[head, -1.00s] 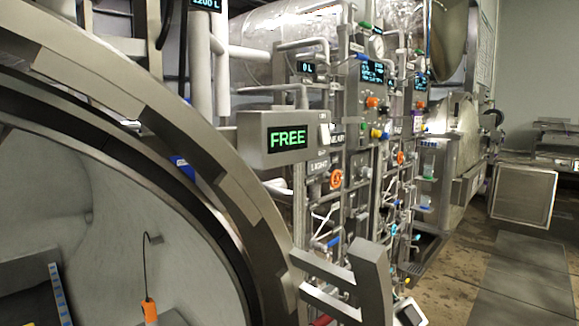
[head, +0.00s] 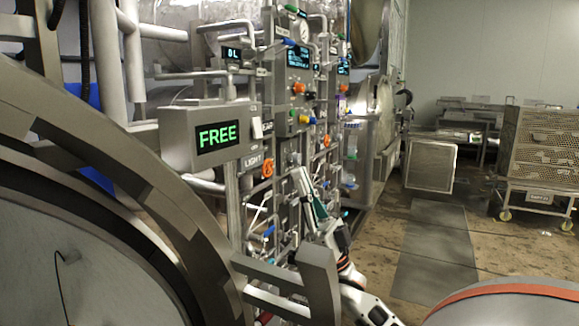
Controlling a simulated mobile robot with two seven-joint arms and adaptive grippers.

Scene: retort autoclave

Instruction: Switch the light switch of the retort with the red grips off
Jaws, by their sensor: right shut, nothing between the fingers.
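A retort with a big round grey door frame (head: 150,175) fills the left. Beside it is a grey box with a green FREE display (head: 217,136). A white switch (head: 257,128) is on the panel right of that box, and a LIGHT label (head: 252,161) is below it. The switch's on or off position is too small to tell. I cannot make out red grips clearly. My right gripper (head: 304,180) is shut and empty, pointing up in front of the panel, right of and lower than the switch, apart from it in the picture. My left gripper is not in view.
An orange round knob (head: 267,168) is below the switch. A grey metal bracket (head: 318,285) stands in front, close to my right arm. Pipes and valves crowd the panel behind. A wheeled rack (head: 540,150) stands at the right; the floor (head: 435,250) between is open.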

